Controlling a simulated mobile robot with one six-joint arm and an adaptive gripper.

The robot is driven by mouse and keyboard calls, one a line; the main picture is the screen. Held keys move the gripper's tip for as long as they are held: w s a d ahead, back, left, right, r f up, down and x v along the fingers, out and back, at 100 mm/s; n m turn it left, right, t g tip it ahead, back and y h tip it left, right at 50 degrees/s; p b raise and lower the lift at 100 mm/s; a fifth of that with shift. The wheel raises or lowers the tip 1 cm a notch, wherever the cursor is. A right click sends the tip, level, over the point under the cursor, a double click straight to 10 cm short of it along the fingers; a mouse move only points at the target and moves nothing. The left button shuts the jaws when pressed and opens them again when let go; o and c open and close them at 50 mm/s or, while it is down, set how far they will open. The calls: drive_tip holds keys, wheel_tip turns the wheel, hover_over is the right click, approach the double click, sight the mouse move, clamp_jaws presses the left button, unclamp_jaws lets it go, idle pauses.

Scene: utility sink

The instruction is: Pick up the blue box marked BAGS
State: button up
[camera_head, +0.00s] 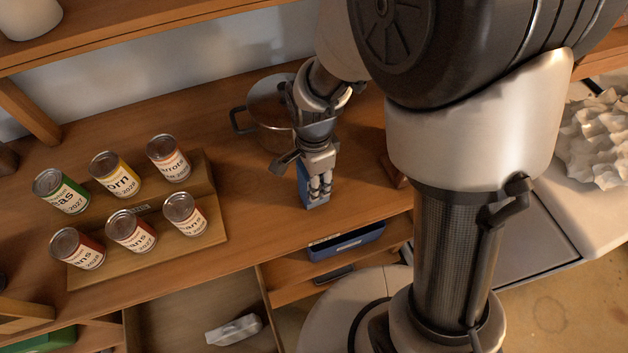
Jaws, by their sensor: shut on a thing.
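A small blue box (307,189) stands on the wooden counter, in front of a metal pot. My gripper (318,190) comes down over it from above and behind, and its fingers are shut on the box. The fingers and wrist cover much of the box, so any BAGS marking is hidden. I cannot tell whether the box still touches the counter.
Several labelled cans stand on a stepped wooden rack (208,206) at left. A blue bin (346,243) sits below the counter edge. An open drawer (180,312) holds a pale packet (234,329).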

drive_tip(key=c, duration=0.6)
drive_tip(key=shift+o, duration=0.2)
